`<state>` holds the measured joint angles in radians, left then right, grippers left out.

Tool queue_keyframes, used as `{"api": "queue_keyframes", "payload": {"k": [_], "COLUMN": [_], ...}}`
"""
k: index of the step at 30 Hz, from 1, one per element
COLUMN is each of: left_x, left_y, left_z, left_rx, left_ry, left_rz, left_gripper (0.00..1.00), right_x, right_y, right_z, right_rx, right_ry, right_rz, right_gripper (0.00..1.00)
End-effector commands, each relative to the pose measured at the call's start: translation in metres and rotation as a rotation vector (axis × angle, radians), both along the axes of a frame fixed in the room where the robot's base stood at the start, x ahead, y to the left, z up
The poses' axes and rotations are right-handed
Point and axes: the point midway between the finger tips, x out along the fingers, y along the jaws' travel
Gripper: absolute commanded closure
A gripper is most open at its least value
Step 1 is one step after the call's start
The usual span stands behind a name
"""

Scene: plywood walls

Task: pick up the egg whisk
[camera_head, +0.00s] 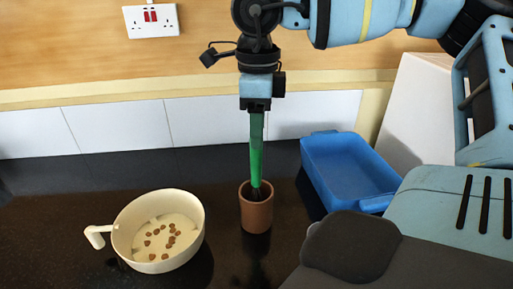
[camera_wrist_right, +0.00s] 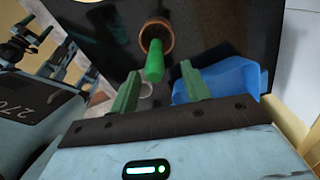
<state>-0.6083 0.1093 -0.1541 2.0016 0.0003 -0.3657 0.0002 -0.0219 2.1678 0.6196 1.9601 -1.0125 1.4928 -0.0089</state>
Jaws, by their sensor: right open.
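The egg whisk (camera_head: 257,160) stands upright in a small brown cup (camera_head: 256,214) on the dark worktop, its bright green handle up. Its lower end is hidden in the cup. My right gripper (camera_head: 256,128) points down right above the whisk, and its fingers overlap the handle in the head view. In the right wrist view the green fingers (camera_wrist_right: 160,88) are apart, with nothing between the tips. There the handle (camera_wrist_right: 154,62) lies just beyond them, roughly midway between, and the cup (camera_wrist_right: 156,30) is behind it.
A cream pan (camera_head: 190,213) with small brown pieces stands left of the cup. A blue tray (camera_head: 345,160) sits close on the right, with a white panel (camera_head: 412,112) behind it. White tiles and a wall socket (camera_head: 151,20) are at the back. Worktop left of the pan is clear.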

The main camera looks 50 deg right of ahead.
Motion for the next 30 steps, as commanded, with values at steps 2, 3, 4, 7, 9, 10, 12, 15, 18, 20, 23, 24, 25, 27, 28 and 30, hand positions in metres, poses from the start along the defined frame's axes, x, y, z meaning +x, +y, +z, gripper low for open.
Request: {"api": "queue_keyframes", "payload": {"k": [2,3,4,7,9,10,12,15,18,20,23,24,25,27,28,30], "left_x": [0.001,0.001,0.002,0.006,0.008,0.009,0.011,0.013,0.013,0.013,0.012,0.012,0.012,0.012,0.012,0.012], "left_y": [0.000,0.000,0.000,0.000,0.000,0.000,0.000,0.000,0.000,0.001,0.001,0.001,0.001,0.001,0.001,0.001], "left_z": [0.000,0.001,0.002,0.006,0.009,0.010,0.011,0.012,0.012,0.012,0.011,0.011,0.011,0.011,0.011,0.011], "left_rx": [0.000,0.000,0.001,0.000,0.000,0.001,0.000,0.001,0.001,0.001,0.002,0.002,0.002,0.002,0.002,0.002], "left_ry": [-0.001,-0.003,-0.005,-0.013,-0.019,-0.023,-0.026,-0.031,-0.032,-0.031,-0.029,-0.029,-0.029,-0.029,-0.029,-0.029], "left_rz": [0.000,-0.001,0.000,0.000,0.000,0.000,0.000,0.000,0.001,0.000,0.000,0.000,0.000,0.000,0.000,0.000], "left_gripper": [0.22,0.22,0.22,0.22,0.22,0.22,0.22,0.22,0.22,0.22,0.22,0.22,0.22,0.22,0.22,0.22], "right_x": [0.000,0.000,-0.001,-0.002,-0.002,-0.002,-0.001,-0.001,-0.001,-0.001,-0.001,-0.001,-0.001,-0.001,-0.001,-0.001], "right_y": [0.000,0.001,0.002,0.004,0.006,0.007,0.007,0.007,0.007,0.007,0.007,0.007,0.007,0.007,0.007,0.007], "right_z": [-0.001,-0.003,-0.005,-0.017,-0.025,-0.029,-0.038,-0.048,-0.051,-0.052,-0.052,-0.052,-0.052,-0.052,-0.051,-0.051], "right_rx": [0.000,0.000,0.000,0.002,0.001,0.001,0.002,0.001,0.001,0.001,0.001,0.001,0.001,0.001,0.001,0.001], "right_ry": [0.000,0.001,0.001,0.003,0.002,0.002,0.001,0.001,-0.002,-0.002,-0.002,-0.002,-0.002,-0.001,-0.001,-0.001], "right_rz": [0.000,0.000,0.000,0.001,0.001,0.000,0.000,0.000,-0.001,-0.001,-0.001,-0.001,-0.001,-0.001,-0.001,-0.001], "right_gripper": [0.53,0.53,0.53,0.53,0.53,0.53,0.53,0.53,0.53,0.53,0.53,0.53,0.57,0.66,0.70,0.79]}}
